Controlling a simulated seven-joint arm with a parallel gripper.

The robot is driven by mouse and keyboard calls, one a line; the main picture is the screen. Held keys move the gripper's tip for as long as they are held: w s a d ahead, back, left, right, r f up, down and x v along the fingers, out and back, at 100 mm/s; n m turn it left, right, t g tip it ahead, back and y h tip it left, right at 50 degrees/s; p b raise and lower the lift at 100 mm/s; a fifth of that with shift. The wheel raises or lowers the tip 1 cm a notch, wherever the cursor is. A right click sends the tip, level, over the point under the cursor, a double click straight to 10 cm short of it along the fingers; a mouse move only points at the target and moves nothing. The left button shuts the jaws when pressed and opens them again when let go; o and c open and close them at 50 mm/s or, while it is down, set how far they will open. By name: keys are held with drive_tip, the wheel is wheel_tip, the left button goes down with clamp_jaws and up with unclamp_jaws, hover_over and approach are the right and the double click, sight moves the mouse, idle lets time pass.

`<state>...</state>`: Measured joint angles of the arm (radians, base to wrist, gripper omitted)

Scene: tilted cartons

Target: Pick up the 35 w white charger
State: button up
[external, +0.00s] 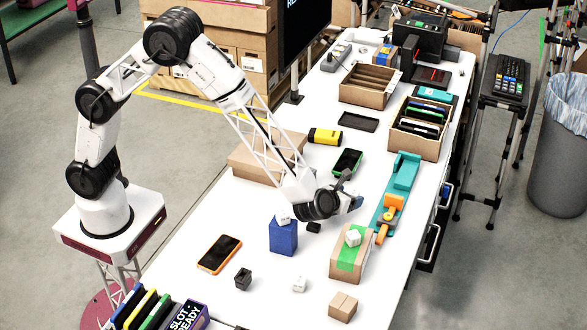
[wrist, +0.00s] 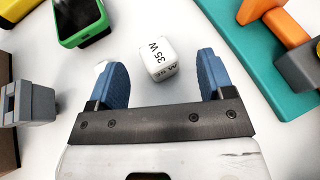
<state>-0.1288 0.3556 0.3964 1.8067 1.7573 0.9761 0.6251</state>
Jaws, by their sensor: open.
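The white charger (wrist: 158,58), a small cube marked "35 W", sits on the white table in the wrist view. It lies between the tips of my gripper (wrist: 164,70), nearer the middle than either finger, with gaps on both sides. The blue fingers are wide apart and hold nothing.
A teal and orange clamp (external: 402,176) lies right of my gripper, and a green-edged phone (external: 347,161) behind it. In the wrist view a grey block (wrist: 28,104) is at left. An orange phone (external: 220,254) and black cube (external: 243,279) lie nearer the front.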

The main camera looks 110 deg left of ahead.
sight(354, 192)
drive_tip(key=shift+x, duration=1.6)
drive_tip(key=c, duration=1.2)
